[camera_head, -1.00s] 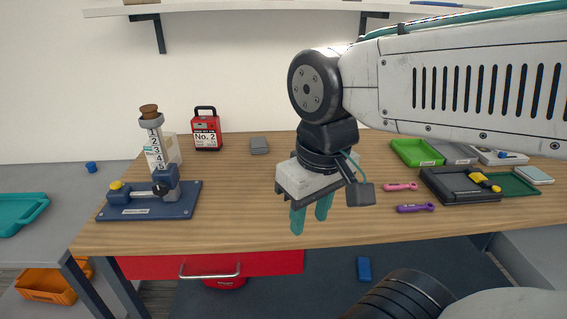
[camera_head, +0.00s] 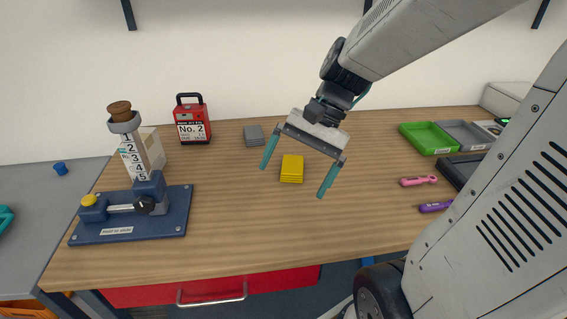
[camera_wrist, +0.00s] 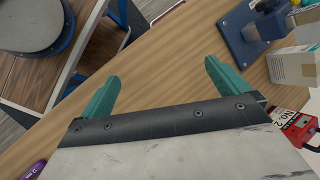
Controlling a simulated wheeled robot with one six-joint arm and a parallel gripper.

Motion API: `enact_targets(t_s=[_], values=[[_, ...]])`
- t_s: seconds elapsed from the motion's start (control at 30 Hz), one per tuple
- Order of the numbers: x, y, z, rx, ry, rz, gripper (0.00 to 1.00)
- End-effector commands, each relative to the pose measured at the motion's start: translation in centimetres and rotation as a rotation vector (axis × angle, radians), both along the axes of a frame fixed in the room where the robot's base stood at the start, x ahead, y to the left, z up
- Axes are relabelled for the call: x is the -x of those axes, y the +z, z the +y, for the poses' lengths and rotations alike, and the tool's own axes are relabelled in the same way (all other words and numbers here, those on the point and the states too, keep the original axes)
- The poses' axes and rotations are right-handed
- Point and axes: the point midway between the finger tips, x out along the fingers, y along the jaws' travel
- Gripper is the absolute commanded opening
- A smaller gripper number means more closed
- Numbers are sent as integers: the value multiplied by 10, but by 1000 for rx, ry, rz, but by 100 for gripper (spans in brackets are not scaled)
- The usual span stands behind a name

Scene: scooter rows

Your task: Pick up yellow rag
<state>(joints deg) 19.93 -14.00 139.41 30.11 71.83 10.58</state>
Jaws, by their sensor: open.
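A yellow rag (camera_head: 292,168), folded into a small flat stack, lies on the wooden table (camera_head: 220,225) in the head view. My gripper (camera_head: 292,180) is open and empty, its two teal fingers spread wide. In the head view the fingers appear on either side of the rag, and the gripper seems to be above the table; its exact height is hard to tell. In the wrist view my gripper (camera_wrist: 160,85) shows bare wood between its fingers, and the rag is not visible there.
A grey folded stack (camera_head: 254,135) lies behind the rag. A blue fixture (camera_head: 130,215) and a red No. 2 box (camera_head: 193,122) stand to the left. A pink tool (camera_head: 418,181), a purple tool (camera_head: 435,207) and a green tray (camera_head: 427,138) lie to the right.

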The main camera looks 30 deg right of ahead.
Motion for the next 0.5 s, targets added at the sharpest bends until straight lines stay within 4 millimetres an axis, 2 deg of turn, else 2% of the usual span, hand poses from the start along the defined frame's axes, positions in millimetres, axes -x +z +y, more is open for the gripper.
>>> enact_targets(t_s=[0.17,0.3,0.5], values=[[-48,-27,-31,-220,-332,137,100],[-83,-52,-66,-392,-595,228,100],[-117,-91,-125,-609,-925,327,100]])
